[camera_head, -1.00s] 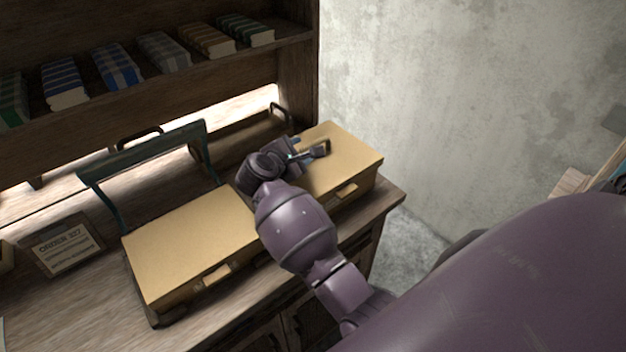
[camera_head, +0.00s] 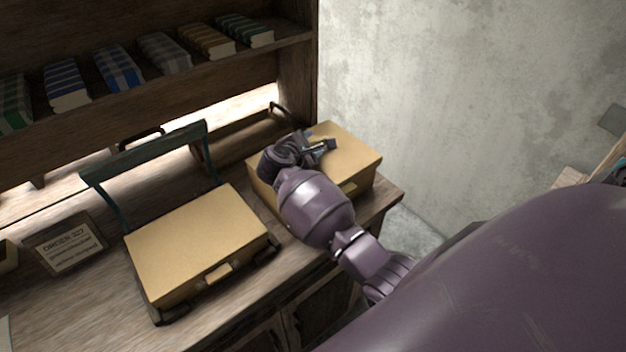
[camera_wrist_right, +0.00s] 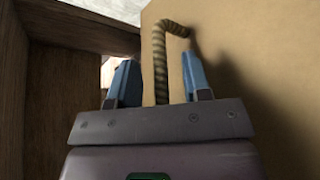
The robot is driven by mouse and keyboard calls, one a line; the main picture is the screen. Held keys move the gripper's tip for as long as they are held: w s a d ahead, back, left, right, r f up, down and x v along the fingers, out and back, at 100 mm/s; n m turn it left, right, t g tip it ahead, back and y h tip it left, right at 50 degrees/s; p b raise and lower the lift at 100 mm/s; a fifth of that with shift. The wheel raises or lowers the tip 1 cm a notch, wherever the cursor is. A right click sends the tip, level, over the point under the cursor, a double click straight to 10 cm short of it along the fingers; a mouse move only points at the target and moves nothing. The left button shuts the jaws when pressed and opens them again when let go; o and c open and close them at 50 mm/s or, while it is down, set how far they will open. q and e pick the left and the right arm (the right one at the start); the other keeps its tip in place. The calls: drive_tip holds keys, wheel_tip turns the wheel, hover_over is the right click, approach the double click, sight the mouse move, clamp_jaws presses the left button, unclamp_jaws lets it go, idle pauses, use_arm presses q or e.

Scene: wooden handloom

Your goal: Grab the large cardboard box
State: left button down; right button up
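Two tan cardboard boxes show in the head view. The left box (camera_head: 195,243) lies in a dark carrier with a raised green handle frame. The right box (camera_head: 350,155) lies near the right end of the workbench. My right gripper (camera_head: 328,148) is over the top of the right box, and my right arm hides part of that box. In the right wrist view my blue fingers (camera_wrist_right: 160,83) are open and apart. A braided rope handle (camera_wrist_right: 160,55) shows between them, beside a cardboard face (camera_wrist_right: 250,60). Whether the fingers touch the rope I cannot tell. My left gripper is out of view.
The wooden workbench (camera_head: 90,310) carries a framed order sign (camera_head: 66,247) at the left. A shelf (camera_head: 150,95) with several folded cloths stands behind it. A bare wall (camera_head: 460,100) rises at the right. The bench's front left is mostly clear.

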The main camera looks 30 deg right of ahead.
clamp_jaws()
idle(0.3)
